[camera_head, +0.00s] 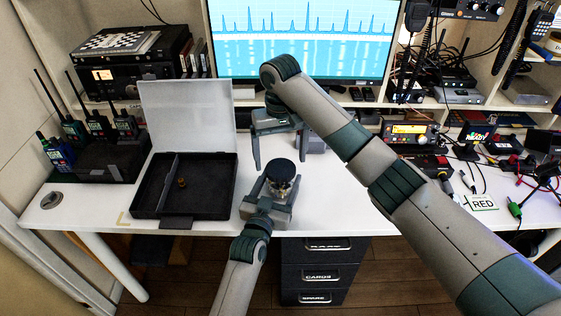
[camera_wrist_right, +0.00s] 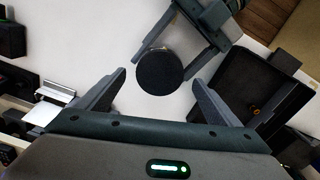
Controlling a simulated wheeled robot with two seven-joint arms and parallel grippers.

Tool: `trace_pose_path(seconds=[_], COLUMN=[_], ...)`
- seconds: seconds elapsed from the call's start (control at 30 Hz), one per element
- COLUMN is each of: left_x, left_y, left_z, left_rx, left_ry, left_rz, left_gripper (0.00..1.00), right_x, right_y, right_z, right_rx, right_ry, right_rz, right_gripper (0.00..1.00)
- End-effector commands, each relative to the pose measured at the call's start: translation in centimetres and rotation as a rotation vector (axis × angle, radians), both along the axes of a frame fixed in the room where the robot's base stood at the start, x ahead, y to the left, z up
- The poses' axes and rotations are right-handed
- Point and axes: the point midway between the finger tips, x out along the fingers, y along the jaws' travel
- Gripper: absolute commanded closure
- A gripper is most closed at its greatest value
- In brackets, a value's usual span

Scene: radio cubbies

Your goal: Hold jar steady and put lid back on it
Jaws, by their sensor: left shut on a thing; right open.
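A small clear jar (camera_head: 281,188) stands upright near the front of the white table. My left gripper (camera_head: 282,196) is shut around its sides; in the right wrist view this gripper (camera_wrist_right: 178,50) reaches in from the top. The black round lid (camera_head: 280,170) is on top of the jar; in the right wrist view the lid (camera_wrist_right: 160,73) hides most of the jar. I cannot tell whether it is fully seated. My right gripper (camera_head: 280,156) is open and empty above and behind the lid. In its wrist view, its fingertips (camera_wrist_right: 159,79) lie on either side of the lid, apart from it.
An open black case (camera_head: 228,186) with a small brown item (camera_head: 182,182) inside stands left of the jar. Handheld radios (camera_head: 98,125) stand farther left. A monitor (camera_head: 300,40) is behind. Radios and cables crowd the right. White table is bare around the jar.

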Motion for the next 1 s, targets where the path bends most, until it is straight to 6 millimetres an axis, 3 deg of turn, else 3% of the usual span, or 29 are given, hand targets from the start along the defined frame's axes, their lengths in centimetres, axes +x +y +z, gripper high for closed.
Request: trace_pose_path(seconds=[0.3, 0.5, 0.97, 1.0], left_x=[0.0, 0.0, 0.0, 0.0], left_y=[0.0, 0.0, 0.0, 0.0], left_z=[-0.1, -0.1, -0.1, -0.1], left_rx=[-0.001, -0.001, -0.001, -0.001], left_ry=[0.001, 0.001, 0.001, 0.001], left_rz=[0.0, -0.001, 0.0, 0.0], left_gripper=[0.96, 0.96, 0.96, 0.29], right_x=[0.2, 0.1, 0.0, 0.0], right_y=[-0.1, 0.0, 0.1, 0.1], right_z=[5.6, 8.2, 9.4, 9.4], right_rx=[-0.003, -0.001, 0.0, 0.0], right_ry=[-0.006, -0.003, -0.001, -0.001], right_rz=[-0.001, 0.0, -0.001, -0.001], right_gripper=[0.14, 0.14, 0.14, 0.14])
